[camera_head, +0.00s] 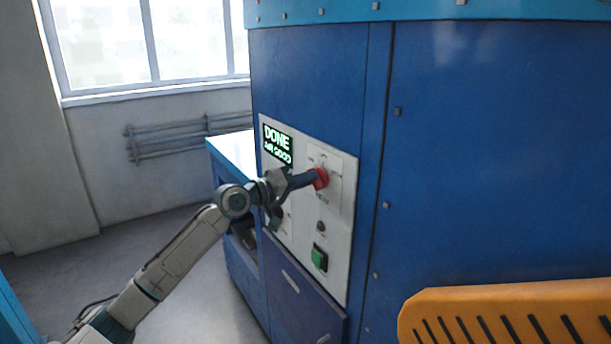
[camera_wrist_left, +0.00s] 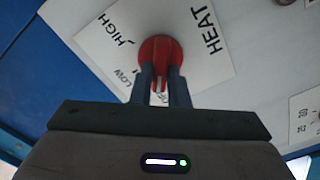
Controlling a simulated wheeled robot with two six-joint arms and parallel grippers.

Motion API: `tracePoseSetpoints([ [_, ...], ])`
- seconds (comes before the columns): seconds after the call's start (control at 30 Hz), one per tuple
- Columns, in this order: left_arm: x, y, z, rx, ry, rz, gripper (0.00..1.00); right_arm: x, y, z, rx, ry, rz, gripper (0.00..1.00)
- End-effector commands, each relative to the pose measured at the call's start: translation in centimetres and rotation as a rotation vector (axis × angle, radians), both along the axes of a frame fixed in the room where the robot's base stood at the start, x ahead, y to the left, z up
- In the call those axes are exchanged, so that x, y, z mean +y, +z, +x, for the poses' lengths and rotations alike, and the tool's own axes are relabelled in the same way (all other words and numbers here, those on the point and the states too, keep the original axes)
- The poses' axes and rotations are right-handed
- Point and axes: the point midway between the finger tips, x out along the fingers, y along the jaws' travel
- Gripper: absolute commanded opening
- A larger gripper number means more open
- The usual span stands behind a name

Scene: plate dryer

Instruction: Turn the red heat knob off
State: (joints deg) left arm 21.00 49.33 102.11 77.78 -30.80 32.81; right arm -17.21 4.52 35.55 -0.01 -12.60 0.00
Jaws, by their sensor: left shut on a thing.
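The red heat knob (camera_head: 321,179) is on the white control panel (camera_head: 340,245) of the blue dryer. In the left wrist view the knob (camera_wrist_left: 160,55) sits on a plate marked HEAT, HIGH and LOW, with another label partly hidden by the fingers. My left gripper (camera_head: 312,180) is shut on the knob, with its two fingers on either side of the raised ridge, as the left wrist view shows (camera_wrist_left: 160,88). The ridge points down toward the gripper, near the partly hidden label. My right gripper is not in view.
A display (camera_head: 277,146) reads DONE and AIR GOOD. A green button (camera_head: 319,258) and a small dark knob (camera_head: 320,227) are below the heat knob. An orange slotted part (camera_head: 510,310) is at the lower right. Grey floor (camera_head: 190,290) is open at the left.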

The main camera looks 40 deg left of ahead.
Motion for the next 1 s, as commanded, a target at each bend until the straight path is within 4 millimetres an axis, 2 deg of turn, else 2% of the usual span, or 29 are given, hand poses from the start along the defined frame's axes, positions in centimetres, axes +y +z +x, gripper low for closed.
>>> tracePoseSetpoints([
  [0.3, 0.06, 0.01, 0.03, 0.041, 0.0, -0.1, 0.0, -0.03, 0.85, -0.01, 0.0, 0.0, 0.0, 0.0],
  [0.8, 0.06, -0.06, 0.04, 0.048, 0.001, -0.117, 0.0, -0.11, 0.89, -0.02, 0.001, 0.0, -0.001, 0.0],
  [0.83, 0.06, -0.06, 0.04, 0.048, 0.001, -0.117, 0.18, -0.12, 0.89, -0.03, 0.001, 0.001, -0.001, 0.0],
  [0.9, 0.05, -0.07, 0.03, 0.048, 0.001, -0.117, 0.32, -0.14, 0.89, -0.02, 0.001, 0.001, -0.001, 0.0],
  [0.93, 0.05, -0.07, 0.03, 0.048, 0.001, -0.117, 0.36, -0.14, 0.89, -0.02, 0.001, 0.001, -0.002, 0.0],
  [1.0, 0.05, -0.07, 0.03, 0.048, 0.0, -0.115, 0.36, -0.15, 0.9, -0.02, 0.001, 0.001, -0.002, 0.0],
])
